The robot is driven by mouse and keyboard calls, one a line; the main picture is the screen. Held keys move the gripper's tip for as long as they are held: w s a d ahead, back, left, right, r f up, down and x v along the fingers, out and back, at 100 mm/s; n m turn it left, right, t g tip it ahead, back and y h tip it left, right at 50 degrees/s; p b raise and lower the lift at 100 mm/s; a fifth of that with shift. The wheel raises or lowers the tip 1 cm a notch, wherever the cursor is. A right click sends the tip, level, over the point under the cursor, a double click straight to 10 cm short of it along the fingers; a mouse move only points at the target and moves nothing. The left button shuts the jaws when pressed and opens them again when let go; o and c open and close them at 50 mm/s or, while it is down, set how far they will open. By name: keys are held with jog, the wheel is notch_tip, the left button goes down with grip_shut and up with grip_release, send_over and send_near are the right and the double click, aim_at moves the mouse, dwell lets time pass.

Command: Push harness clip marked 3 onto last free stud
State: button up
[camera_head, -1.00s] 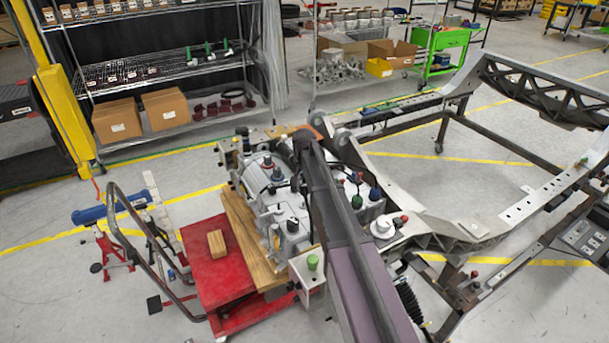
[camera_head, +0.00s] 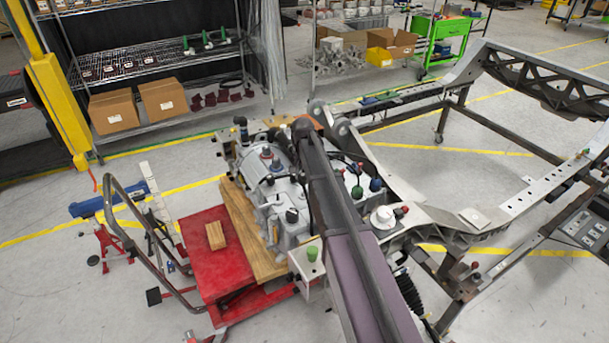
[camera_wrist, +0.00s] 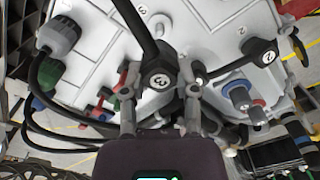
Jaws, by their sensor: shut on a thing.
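In the wrist view, a black clip (camera_wrist: 158,84) marked 3 sits between the two grey fingers of my gripper (camera_wrist: 161,96). A thick black cable runs up from it. My gripper is shut on this clip over a light grey housing (camera_wrist: 215,28). Another black clip (camera_wrist: 264,54), marked 2, sits on the housing to the right. A small bright round part (camera_wrist: 198,80) shows beside the right finger; I cannot tell whether it is a stud. Whether clip 3 touches the housing is unclear. In the head view my arm hides the gripper and clip.
Grey and green connectors (camera_wrist: 58,36) and red fittings lie left of the gripper, blue and red-collared ones (camera_wrist: 240,98) right. In the head view, the housing rests by a red cart (camera_head: 190,243), beside a metal chassis frame (camera_head: 535,190). Loose cables hang near the gripper.

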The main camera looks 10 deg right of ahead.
aim_at(303, 184)
jog(key=shift+f+b, duration=1.35)
jog(key=shift+f, duration=0.25)
jog(key=shift+f, duration=0.25)
jog(key=shift+f+b, duration=0.35)
jog(key=shift+b, duration=0.25)
jog(key=shift+f+b, duration=0.85)
jog(key=o, duration=0.9)
jog(key=shift+r, duration=0.1)
notch_tip(303, 184, up, 6)
jog(key=p, duration=0.6)
